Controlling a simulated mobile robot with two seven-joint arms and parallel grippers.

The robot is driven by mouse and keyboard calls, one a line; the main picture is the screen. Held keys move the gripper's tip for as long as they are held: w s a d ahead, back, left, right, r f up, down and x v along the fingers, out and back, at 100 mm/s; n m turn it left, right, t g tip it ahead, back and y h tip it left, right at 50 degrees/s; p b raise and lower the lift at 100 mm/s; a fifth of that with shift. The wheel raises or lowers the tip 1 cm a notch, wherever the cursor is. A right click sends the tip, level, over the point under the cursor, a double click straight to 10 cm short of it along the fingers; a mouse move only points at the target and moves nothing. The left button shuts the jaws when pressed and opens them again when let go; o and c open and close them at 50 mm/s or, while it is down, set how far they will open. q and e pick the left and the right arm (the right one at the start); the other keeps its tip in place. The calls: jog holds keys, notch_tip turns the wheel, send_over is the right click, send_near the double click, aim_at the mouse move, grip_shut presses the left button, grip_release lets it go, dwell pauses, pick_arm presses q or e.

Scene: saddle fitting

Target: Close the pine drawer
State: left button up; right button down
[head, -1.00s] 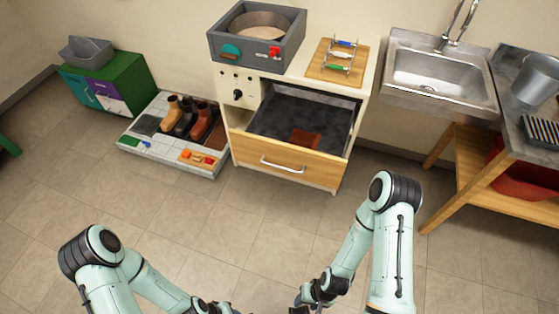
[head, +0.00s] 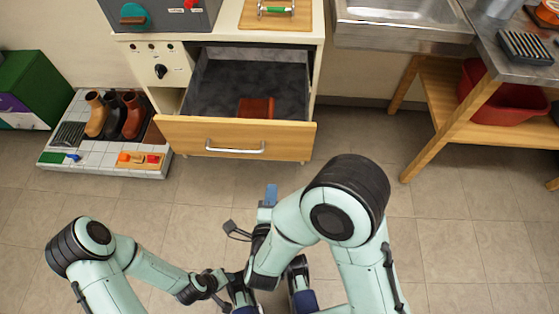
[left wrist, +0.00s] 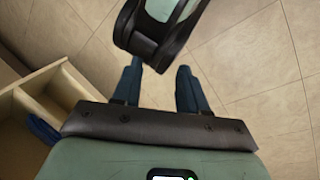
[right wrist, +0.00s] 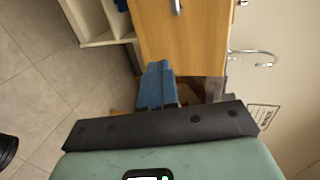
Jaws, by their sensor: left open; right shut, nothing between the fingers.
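The pine drawer (head: 180,137) is pulled out of the cream cabinet, and its grey inside shows. A metal bar handle (head: 235,149) is on its front. A reddish-brown block (head: 256,108) lies inside. My right gripper (head: 271,194) is shut and empty, with blue fingers, below and in front of the drawer front in the head view, apart from it there. In the right wrist view the shut fingers (right wrist: 157,86) point toward the wooden front (right wrist: 188,40). My left gripper (left wrist: 160,90) is open and empty over the floor in the left wrist view.
A tray with boots (head: 118,115) sits on the floor left of the cabinet. A wooden-legged bench (head: 455,110) with a red tub (head: 495,95) stands right, beside a metal sink (head: 400,22). Floor before the drawer is clear. A light wooden frame (left wrist: 40,85) is at the left wrist view's left.

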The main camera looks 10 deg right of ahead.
aim_at(276, 149)
jog(key=x, duration=0.8)
jog(key=r+b+x, duration=0.1)
jog(key=x, duration=0.3)
jog(key=shift+w+d, duration=0.15)
jog(key=shift+w, duration=0.3)
pick_arm(q)
jog(key=shift+w+a+f+t, duration=0.3)
jog(key=shift+w+a+f, duration=0.2)
jog(key=shift+w+f, duration=0.3)
pick_arm(e)
jog(key=shift+w+d, duration=0.1)
jog(key=shift+w, duration=0.3)
pick_arm(q)
jog(key=shift+w+r, duration=0.1)
